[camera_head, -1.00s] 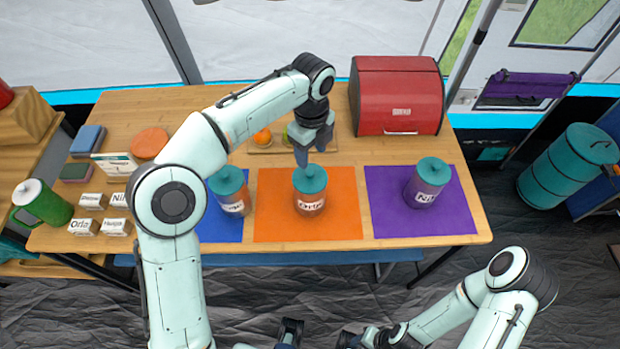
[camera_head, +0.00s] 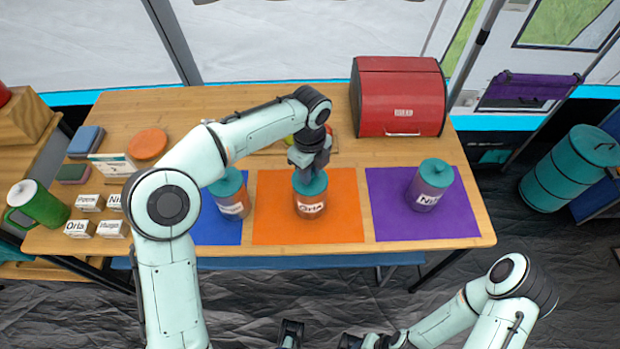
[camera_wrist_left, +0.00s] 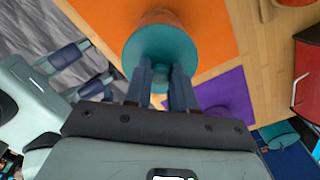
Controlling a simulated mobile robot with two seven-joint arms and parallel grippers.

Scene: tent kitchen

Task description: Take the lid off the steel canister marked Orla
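The Orla canister (camera_head: 311,209) stands upright on the orange mat (camera_head: 345,228), its white label facing me. Its teal lid (camera_head: 310,187) is on top; the lid also shows in the left wrist view (camera_wrist_left: 160,48). My left gripper (camera_head: 308,172) points down at the top of the lid. In the left wrist view its two fingers (camera_wrist_left: 162,88) are a little apart over the lid's middle. The lid's knob is mostly hidden, so I cannot tell whether they grip it. My right gripper (camera_head: 352,341) is low at the bottom edge, partly cut off, its opening unclear.
Similar lidded canisters stand on the blue mat (camera_head: 218,231) and the purple mat (camera_head: 405,225). A red bread box (camera_head: 399,97) stands at the back right. Small labelled blocks (camera_head: 82,228) and a green mug (camera_head: 42,203) are at the left. The front table strip is clear.

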